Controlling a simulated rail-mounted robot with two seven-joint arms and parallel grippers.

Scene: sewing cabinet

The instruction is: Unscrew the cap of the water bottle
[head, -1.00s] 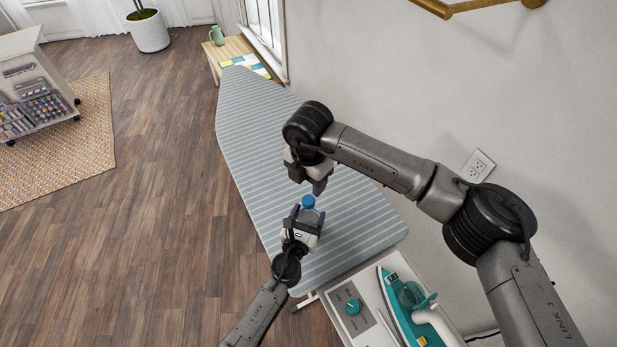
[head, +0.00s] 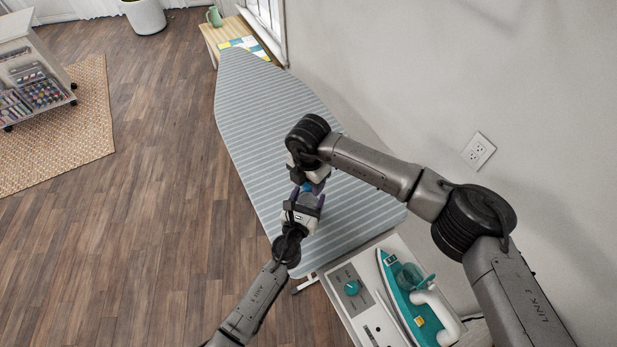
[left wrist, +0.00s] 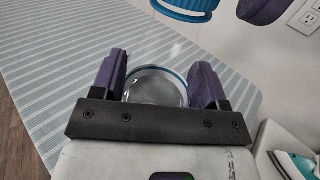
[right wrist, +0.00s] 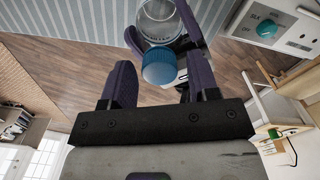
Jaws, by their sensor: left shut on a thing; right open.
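The clear water bottle (left wrist: 155,88) is between the purple fingers of my left gripper (left wrist: 158,85), which is shut on its body above the ironing board. Its blue cap (right wrist: 160,65) appears in the right wrist view at the end of the bottle; in the left wrist view the ribbed cap (left wrist: 185,8) is cut by the top edge. My right gripper (right wrist: 155,88) is open, with its fingers at either side of the cap; whether they touch it I cannot tell. In the head view the two grippers meet above the board, with a bit of blue cap (head: 306,187) showing between them.
The striped ironing board (head: 262,110) lies under both grippers, with its upper part clear. A teal iron (head: 405,300) rests on a white stand (head: 350,270) at the near end. The wall with an outlet (head: 478,150) is on the right.

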